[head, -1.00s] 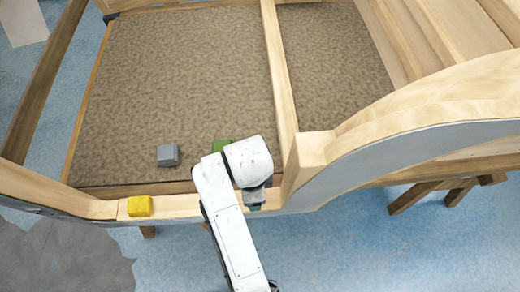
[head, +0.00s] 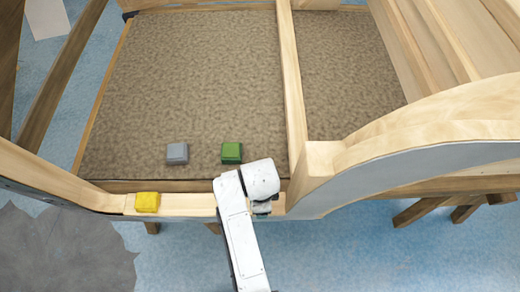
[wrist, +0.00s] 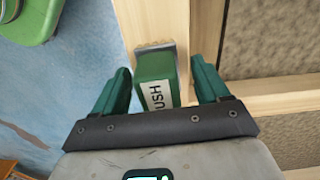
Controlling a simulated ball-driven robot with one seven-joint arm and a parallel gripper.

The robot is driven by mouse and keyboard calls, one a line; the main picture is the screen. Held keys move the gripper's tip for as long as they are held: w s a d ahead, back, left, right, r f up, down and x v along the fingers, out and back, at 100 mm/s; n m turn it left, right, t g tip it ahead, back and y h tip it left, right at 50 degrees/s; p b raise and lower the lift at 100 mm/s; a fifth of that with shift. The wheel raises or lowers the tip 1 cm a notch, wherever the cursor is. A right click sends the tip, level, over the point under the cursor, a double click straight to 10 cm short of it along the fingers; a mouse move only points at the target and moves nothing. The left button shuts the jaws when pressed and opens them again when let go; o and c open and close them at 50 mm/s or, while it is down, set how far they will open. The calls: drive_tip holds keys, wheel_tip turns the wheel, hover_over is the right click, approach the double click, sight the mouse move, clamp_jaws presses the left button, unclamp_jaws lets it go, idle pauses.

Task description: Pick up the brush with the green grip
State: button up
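The green-gripped brush (wrist: 155,75) shows in the wrist view over the pale wooden rail, its green body marked with part of a white label reading "USH". It has a lighter tan-grey end at the top. My gripper (wrist: 161,78) is open, with one teal finger on each side of the brush. A gap shows at the right finger; the left finger is very close to the brush. In the head view my gripper (head: 262,207) is mostly hidden under my white wrist at the front rail, and the brush cannot be made out there.
A green block (head: 231,153) and a grey block (head: 177,153) lie on the brown panel. A yellow block (head: 147,202) sits on the front rail (head: 190,204). A wooden post (head: 315,165) and curved arch stand close right of my gripper. A green object (wrist: 28,20) shows top left in the wrist view.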

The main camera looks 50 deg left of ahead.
drive_tip(key=c, duration=1.2)
drive_tip(key=shift+o, duration=0.2)
drive_tip(key=shift+r, duration=0.5)
wheel_tip(320, 180, up, 2)
drive_tip(key=shift+s+r+b, duration=0.15)
drive_tip(key=shift+r+b, duration=0.1)
drive_tip(key=shift+b, duration=0.1)
drive_tip(key=s+d+r+p, duration=0.2)
drive_tip(key=s+d+r, duration=0.7)
drive_tip(key=s, duration=0.1)
drive_tip(key=shift+d+r, duration=0.3)
